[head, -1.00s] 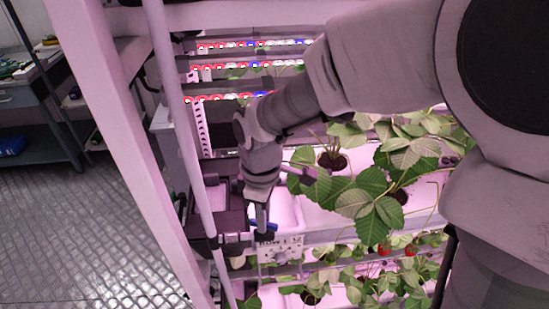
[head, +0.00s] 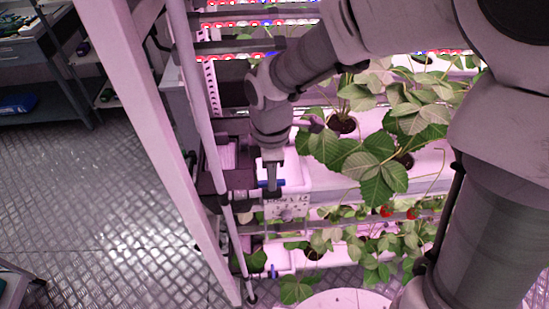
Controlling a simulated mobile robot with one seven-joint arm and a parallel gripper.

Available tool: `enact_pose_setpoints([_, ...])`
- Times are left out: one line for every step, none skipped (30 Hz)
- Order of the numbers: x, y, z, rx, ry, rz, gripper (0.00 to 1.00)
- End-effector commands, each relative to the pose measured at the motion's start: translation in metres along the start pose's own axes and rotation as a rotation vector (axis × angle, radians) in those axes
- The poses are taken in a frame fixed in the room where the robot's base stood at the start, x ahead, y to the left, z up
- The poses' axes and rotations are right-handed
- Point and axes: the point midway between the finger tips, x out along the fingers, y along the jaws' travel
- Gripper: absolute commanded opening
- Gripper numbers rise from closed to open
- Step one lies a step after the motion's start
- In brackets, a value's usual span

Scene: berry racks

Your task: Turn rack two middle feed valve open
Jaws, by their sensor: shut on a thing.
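My gripper (head: 272,180) points down at the left end of a rack's middle tier. It is shut on a small blue valve handle (head: 280,183), which lies roughly sideways in the picture and shows partly beside the fingers. A pale plate (head: 288,206) marked with a row label, not fully legible, sits just below and to the right of the handle. The valve body and the handle's far part are hidden behind the fingers.
Strawberry plants (head: 365,165) with broad leaves fill the white trough to the right, close to my arm. A pale upright post (head: 140,120) and a thin pipe (head: 205,130) stand left. Patterned metal floor (head: 125,200) is clear farther left. A dark bench (head: 35,85) stands at upper left.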

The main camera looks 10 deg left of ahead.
Motion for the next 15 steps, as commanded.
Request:
enact_pose_setpoints([-0.0008,0.0006,-0.0005,-0.003,0.0,0.002,0.0])
enact_pose_setpoints([-0.0007,0.0006,-0.0005,-0.003,0.0,0.002,0.0])
enact_pose_setpoints([-0.0008,0.0006,-0.0005,-0.003,0.0,0.002,0.0])
enact_pose_setpoints([-0.0008,0.0006,-0.0005,-0.003,0.0,0.002,0.0])
enact_pose_setpoints([-0.0008,0.0006,-0.0005,-0.003,0.0,0.002,0.0])
enact_pose_setpoints([-0.0008,0.0006,-0.0005,-0.003,0.0,0.002,0.0])
enact_pose_setpoints([-0.0008,0.0006,-0.0005,-0.003,0.0,0.002,0.21])
enact_pose_setpoints([-0.0008,0.0006,-0.0005,-0.003,0.0,0.002,0.26])
enact_pose_setpoints([-0.0007,0.0005,-0.0005,-0.003,0.0,0.002,0.34])
enact_pose_setpoints([-0.0007,0.0005,-0.0004,-0.003,0.0,0.002,0.39])
enact_pose_setpoints([-0.0006,0.0005,-0.0004,-0.003,0.0,0.002,0.44])
enact_pose_setpoints([-0.0005,0.0004,-0.0004,-0.002,0.0,0.002,0.47])
enact_pose_setpoints([-0.0005,0.0004,-0.0003,-0.002,0.0,0.002,0.47])
enact_pose_setpoints([-0.0004,0.0003,-0.0003,-0.002,0.0,0.001,0.47])
enact_pose_setpoints([-0.0004,0.0003,-0.0003,-0.002,0.0,0.001,0.47])
